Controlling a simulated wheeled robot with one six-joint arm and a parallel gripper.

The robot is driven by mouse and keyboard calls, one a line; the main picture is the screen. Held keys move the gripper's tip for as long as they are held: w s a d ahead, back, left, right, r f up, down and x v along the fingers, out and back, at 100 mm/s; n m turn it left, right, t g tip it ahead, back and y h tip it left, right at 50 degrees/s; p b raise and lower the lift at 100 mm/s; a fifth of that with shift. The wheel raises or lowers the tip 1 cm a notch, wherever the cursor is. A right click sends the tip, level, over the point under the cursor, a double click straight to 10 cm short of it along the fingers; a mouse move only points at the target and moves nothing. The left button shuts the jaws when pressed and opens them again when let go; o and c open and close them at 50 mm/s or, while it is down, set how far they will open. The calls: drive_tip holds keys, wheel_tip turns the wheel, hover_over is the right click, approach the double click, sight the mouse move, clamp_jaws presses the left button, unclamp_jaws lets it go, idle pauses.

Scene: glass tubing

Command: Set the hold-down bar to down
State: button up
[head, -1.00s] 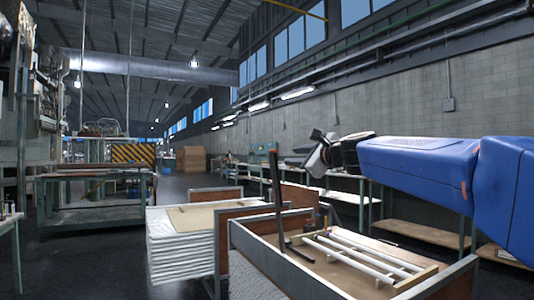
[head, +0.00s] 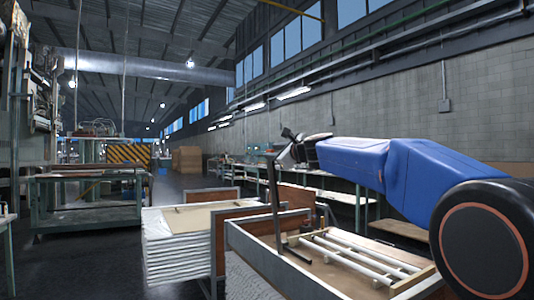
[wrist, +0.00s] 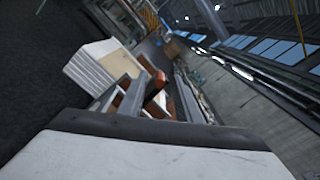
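The hold-down bar (head: 275,205) is a thin dark bar standing nearly upright at the open wooden tray (head: 255,255) in the head view. Its lower end meets a short dark crosspiece at the tray. Several white glass tubes (head: 350,255) lie in the tray, below and right of the bar. My gripper (head: 287,143) is at the bar's upper end in the picture, small and dark. I cannot tell whether it touches the bar or whether its fingers are open. In the wrist view a large pale surface with a dark edge fills the bottom, and the bar cannot be made out.
A stack of white sheets (head: 170,245) with a board on top stands left of the tray. Brown panels (head: 225,245) stand between them. A long workbench (head: 335,180) runs along the right wall. A green metal table (head: 85,205) stands at the left, with open dark floor around it.

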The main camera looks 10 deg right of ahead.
drive_tip(key=shift+x, duration=2.7)
clamp_jaws()
drive_tip(key=w+d+f+m, duration=0.3)
drive_tip(key=w+d, duration=0.1)
drive_tip(key=d, duration=0.7)
drive_tip(key=w+d+f+m, duration=0.3)
drive_tip(key=d, duration=0.8)
drive_tip(key=w+d+f+m, duration=0.3)
drive_tip(key=w+d, duration=0.1)
drive_tip(key=d, duration=0.7)
drive_tip(key=w+d+f+m, duration=0.2)
drive_tip(key=d+f, duration=0.4)
drive_tip(key=f, duration=0.4)
drive_tip(key=w+d+f+m, duration=0.1)
drive_tip(key=d+f+m, duration=0.3)
drive_tip(key=f, duration=0.6)
drive_tip(key=w+d+f+m, duration=0.2)
drive_tip(key=d+f+m, duration=0.1)
drive_tip(key=d+f, duration=0.5)
drive_tip(key=shift+w+f, duration=0.3)
drive_tip(key=shift+f, duration=1.2)
